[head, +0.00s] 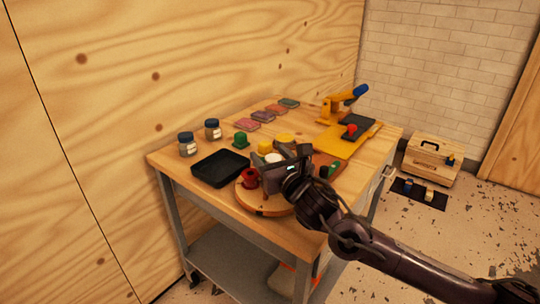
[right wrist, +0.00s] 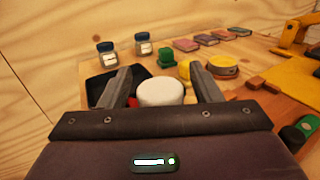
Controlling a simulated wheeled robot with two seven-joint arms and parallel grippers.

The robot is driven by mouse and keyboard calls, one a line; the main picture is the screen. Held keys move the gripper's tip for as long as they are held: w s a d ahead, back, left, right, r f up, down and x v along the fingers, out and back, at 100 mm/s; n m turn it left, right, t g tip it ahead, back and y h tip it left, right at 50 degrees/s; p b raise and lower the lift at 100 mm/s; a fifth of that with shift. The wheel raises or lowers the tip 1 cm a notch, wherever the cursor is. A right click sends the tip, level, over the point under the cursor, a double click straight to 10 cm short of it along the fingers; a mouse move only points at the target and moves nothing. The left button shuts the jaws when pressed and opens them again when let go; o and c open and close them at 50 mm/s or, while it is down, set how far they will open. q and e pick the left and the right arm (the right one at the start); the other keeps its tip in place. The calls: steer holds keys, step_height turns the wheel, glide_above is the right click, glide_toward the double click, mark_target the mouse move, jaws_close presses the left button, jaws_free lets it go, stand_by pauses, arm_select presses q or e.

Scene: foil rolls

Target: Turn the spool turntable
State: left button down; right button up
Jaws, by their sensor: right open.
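The spool turntable (head: 262,206) is a round wooden disc near the front edge of the table. A red spool (head: 250,178) stands on its left side. A white round spool (right wrist: 160,93) shows between my right gripper's fingers in the right wrist view; its top also shows in the head view (head: 272,158). My right gripper (head: 292,160) is over the turntable, and its fingers (right wrist: 166,88) are open. The gripper and arm hide much of the disc. I cannot tell whether the fingers touch the white spool. My left gripper is not in view.
A black tray (head: 220,168) lies left of the turntable. Coloured blocks (head: 262,116) line the back. A yellow board (head: 340,138) with an orange press (head: 338,106) is at the right. A wooden box (head: 430,160) stands on the floor.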

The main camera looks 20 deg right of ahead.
glide_above(285, 199)
steer(key=shift+w+a, duration=0.1)
steer(key=shift+w, duration=0.2)
steer(key=shift+s, duration=0.3)
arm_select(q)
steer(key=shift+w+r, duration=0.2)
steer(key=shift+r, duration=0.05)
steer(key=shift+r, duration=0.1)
